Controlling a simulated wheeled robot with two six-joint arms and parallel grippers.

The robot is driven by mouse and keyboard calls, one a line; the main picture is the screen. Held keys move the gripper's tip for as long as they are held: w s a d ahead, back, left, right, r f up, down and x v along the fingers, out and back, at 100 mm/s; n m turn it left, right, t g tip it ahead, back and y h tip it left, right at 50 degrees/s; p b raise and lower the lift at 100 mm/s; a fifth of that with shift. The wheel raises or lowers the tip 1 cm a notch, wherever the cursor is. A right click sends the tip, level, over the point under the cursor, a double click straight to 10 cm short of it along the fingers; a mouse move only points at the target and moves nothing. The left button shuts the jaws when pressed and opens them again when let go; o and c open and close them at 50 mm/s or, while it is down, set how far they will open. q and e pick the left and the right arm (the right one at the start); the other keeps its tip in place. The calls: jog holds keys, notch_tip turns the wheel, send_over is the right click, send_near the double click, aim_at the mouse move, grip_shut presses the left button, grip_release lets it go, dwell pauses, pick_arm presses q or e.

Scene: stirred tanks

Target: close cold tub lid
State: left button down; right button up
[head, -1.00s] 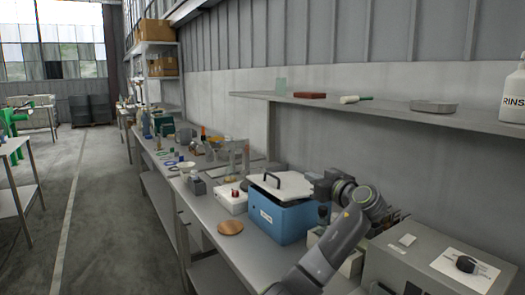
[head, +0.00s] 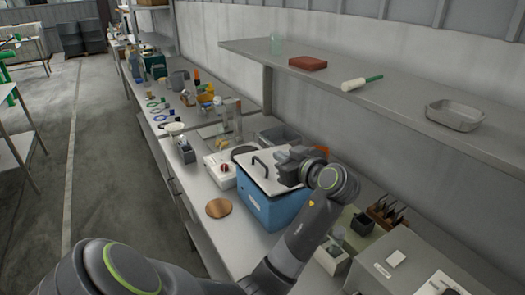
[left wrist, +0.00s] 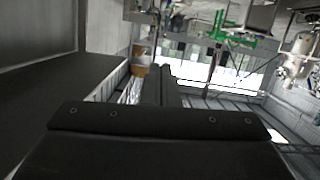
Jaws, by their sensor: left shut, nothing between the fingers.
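The cold tub (head: 283,212) is a blue box on the bench in the head view. Its pale lid (head: 262,178) with a black handle (head: 260,163) lies over the top. I cannot tell whether it sits fully flush. My left gripper (head: 284,165) is at the lid's right rear part, close above it or touching; the gap is not clear. It is shut and empty. In the left wrist view the dark shut fingers (left wrist: 165,87) point away, and neither the tub nor the lid can be made out. My right gripper is not in view.
A round wooden disc (head: 219,208) and a white box with a red knob (head: 222,169) are left of the tub. A grey box (head: 405,262) stands to its right. A wall shelf (head: 385,85) overhangs behind. Several small items fill the far bench.

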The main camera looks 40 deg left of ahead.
pick_arm(q)
jog(key=p, duration=0.4)
send_over(261, 176)
jog(key=shift+w+f, duration=0.15)
jog(key=shift+f, duration=0.35)
jog(key=shift+w+f, duration=0.15)
jog(key=shift+f, duration=0.35)
jog(key=f, duration=0.3)
jog(key=shift+w+d+f+p, duration=0.15)
jog(key=shift+d+f+p, duration=0.1)
jog(key=shift+f+p, duration=0.05)
jog(key=shift+f, duration=0.4)
jog(key=f+b, duration=0.1)
jog(key=b, duration=0.1)
jog(key=s+f+n+b, duration=0.1)
jog(key=f+b, duration=0.1)
jog(key=b, duration=0.1)
jog(key=shift+a+t, duration=0.15)
jog(key=shift+t, duration=0.15)
jog(key=shift+r, duration=0.1)
